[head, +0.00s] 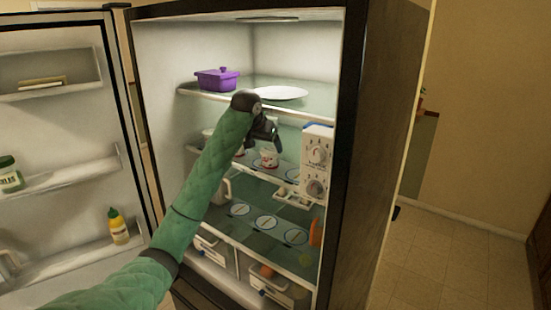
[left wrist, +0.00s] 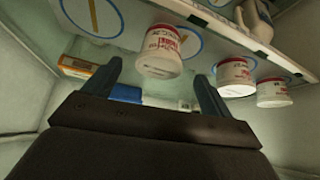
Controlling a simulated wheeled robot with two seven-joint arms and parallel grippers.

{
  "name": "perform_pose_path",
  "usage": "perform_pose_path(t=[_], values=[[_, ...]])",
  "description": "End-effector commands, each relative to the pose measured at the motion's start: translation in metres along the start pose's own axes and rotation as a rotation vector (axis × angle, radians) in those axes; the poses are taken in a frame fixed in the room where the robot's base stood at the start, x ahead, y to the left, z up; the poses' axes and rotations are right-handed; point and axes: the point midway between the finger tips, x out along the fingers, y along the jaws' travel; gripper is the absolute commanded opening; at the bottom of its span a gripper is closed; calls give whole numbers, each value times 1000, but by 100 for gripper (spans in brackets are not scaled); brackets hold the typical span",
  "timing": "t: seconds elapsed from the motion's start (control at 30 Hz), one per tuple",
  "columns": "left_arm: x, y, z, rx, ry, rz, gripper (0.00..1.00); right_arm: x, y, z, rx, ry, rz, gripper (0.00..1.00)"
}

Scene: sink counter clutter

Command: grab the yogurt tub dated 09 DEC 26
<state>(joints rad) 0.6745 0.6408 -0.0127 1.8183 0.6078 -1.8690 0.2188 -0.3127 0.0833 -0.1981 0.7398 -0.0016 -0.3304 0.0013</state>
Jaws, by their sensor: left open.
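Three white yogurt tubs with red print show in the left wrist view, which appears upside down: a near one (left wrist: 160,52), a middle one (left wrist: 236,77) and a far one (left wrist: 273,92). No date on them is legible. In the head view one tub (head: 269,159) stands on the middle shelf, just below my left gripper (head: 273,137). My left gripper is open, and it also shows in the left wrist view (left wrist: 158,88). The near tub appears between and beyond its fingertips, with no visible contact. My arm hides part of the shelf. My right gripper is out of view.
A purple lidded pot (head: 217,79) and a white plate (head: 281,93) are on the upper shelf. An egg tray (head: 293,198) is below. The open fridge door (head: 55,190) is at left.

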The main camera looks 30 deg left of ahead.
Motion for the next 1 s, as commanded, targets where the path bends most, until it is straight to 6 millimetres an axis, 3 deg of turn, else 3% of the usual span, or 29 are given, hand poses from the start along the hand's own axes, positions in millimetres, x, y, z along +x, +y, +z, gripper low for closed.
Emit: perform_pose_path(t=[0.17, 0.5, 0.7, 1.0], values=[[3, 0, 1, -25, -8, -2, 84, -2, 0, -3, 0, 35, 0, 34], [27, 0, 1, -27, -8, -2, 84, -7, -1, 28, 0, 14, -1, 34], [42, 0, 2, -26, -11, -2, 84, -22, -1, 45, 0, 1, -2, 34], [73, -1, 5, -27, -8, -2, 84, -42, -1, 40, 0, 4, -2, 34]])
